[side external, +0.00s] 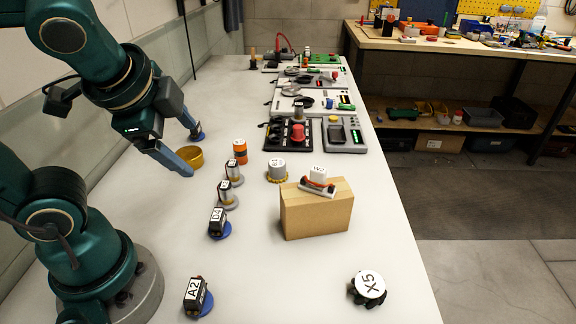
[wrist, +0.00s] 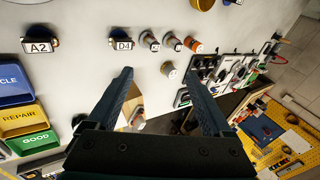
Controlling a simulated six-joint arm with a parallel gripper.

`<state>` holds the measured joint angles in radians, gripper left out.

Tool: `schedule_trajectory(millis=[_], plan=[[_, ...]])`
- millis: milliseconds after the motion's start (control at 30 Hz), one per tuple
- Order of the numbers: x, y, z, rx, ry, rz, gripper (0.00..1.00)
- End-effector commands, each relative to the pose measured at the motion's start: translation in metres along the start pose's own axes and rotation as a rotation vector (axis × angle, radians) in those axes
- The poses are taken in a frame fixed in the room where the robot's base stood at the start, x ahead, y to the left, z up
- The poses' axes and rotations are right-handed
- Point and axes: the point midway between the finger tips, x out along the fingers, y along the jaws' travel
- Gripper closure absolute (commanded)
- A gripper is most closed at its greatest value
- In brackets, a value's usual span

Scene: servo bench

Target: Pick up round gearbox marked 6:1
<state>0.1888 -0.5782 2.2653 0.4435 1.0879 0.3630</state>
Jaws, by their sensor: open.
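No 6:1 marking is readable at this size. A squat silver round unit with a pale labelled top (side external: 277,170) stands upright on a yellowish toothed base, behind the cardboard box. In the wrist view, a silver round unit (wrist: 168,70) shows between the fingertips, further away. An orange cylinder with a white label (side external: 240,152) stands to its left and also shows in the wrist view (wrist: 193,45). My gripper (side external: 192,153) is open and empty above the bench, left of these parts; its spread fingers also show in the wrist view (wrist: 158,72).
Labelled motors D4 (side external: 217,222) and A2 (side external: 197,297), plus two small motors, stand nearby. A cardboard box (side external: 318,212) carries small parts. Round X5 (side external: 369,287) is at front. A yellow ring (side external: 190,157) and several test devices (side external: 288,135) lie further back. Front middle is clear.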

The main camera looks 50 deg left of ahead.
Motion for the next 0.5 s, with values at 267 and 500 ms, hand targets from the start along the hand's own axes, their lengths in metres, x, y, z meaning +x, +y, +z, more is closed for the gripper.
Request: schedule_trajectory(millis=[267, 500], plan=[[0.025, -0.046, -0.018, 0.971, -0.150, -0.309, 0.16], [0.026, -0.063, -0.056, 1.539, -0.249, -0.517, 0.16]])
